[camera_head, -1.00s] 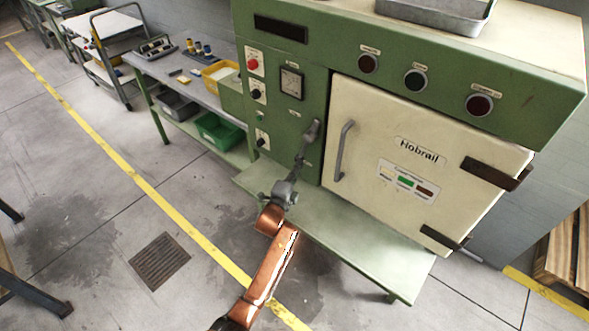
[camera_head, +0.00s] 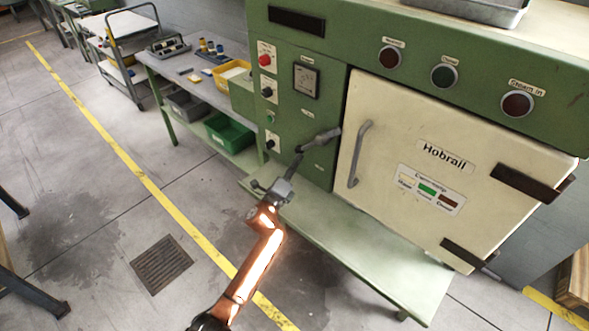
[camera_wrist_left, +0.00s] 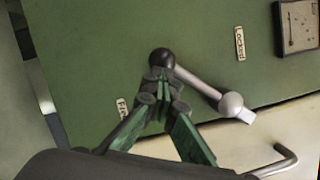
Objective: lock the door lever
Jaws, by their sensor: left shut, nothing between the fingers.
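The door lever (camera_head: 322,138) is on the green panel beside the door's edge, tilted with its right end higher. In the left wrist view the lever (camera_wrist_left: 195,82) runs from a dark ball to a grey ball near the cream door. A "Locked" label (camera_wrist_left: 240,43) lies on one side of it and a "Free" label (camera_wrist_left: 122,108) on the other. My left gripper (camera_head: 297,159) is shut and empty, its fingertips (camera_wrist_left: 161,82) at the dark ball; whether they touch is unclear. My right gripper is out of view.
The cream Hobrall door (camera_head: 425,150) is closed, with a grey handle (camera_head: 359,153). A green shelf (camera_head: 350,245) juts out below it. Knobs and a gauge (camera_head: 306,81) sit above the lever. A side table with bins (camera_head: 228,132) stands at left.

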